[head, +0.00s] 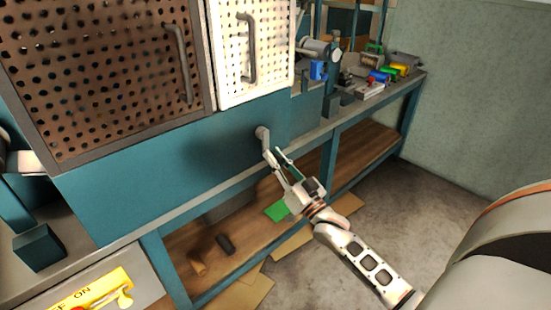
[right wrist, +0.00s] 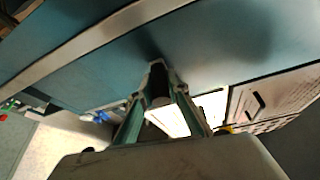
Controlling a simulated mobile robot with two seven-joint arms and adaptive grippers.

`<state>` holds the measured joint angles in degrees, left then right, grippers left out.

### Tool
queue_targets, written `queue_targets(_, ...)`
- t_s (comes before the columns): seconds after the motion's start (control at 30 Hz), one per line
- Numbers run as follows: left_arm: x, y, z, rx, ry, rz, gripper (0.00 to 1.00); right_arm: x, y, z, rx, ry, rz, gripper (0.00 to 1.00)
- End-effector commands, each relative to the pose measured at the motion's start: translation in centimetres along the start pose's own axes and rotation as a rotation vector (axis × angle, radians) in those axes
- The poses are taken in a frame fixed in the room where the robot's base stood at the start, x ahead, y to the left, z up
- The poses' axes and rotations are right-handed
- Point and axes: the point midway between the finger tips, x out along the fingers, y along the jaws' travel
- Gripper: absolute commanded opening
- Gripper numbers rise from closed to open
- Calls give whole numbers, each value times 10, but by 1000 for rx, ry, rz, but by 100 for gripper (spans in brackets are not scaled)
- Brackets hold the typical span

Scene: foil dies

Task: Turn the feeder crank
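The feeder crank (head: 263,134) is a small light-grey arm on the teal front panel (head: 210,150), below the white perforated door. My right gripper (head: 277,157) is at the crank's lower end, with its fingers apart. In the right wrist view, the dark end of the crank (right wrist: 159,84) shows between the two teal fingertips of my right gripper (right wrist: 160,93). The fingers stand on both sides of it; firm contact does not show. My left gripper is not in view.
A brown perforated door (head: 100,70) and a white perforated door (head: 251,55) have bar handles above the crank. A workbench (head: 345,115) with small coloured parts runs to the right. A yellow ON lever (head: 98,290) is at the bottom left. Floor is free at the right.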

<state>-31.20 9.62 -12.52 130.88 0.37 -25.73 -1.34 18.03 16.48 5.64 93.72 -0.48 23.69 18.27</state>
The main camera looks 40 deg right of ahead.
Motion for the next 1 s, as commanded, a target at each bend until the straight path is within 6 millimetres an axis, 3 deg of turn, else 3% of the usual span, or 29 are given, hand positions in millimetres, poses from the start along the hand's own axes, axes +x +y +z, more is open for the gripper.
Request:
queue_targets(0.47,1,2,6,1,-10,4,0,0,4,0,-50,-1,-20,0)
queue_targets(1.0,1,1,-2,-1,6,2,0,4,27,-11,-449,-2,-186,0)
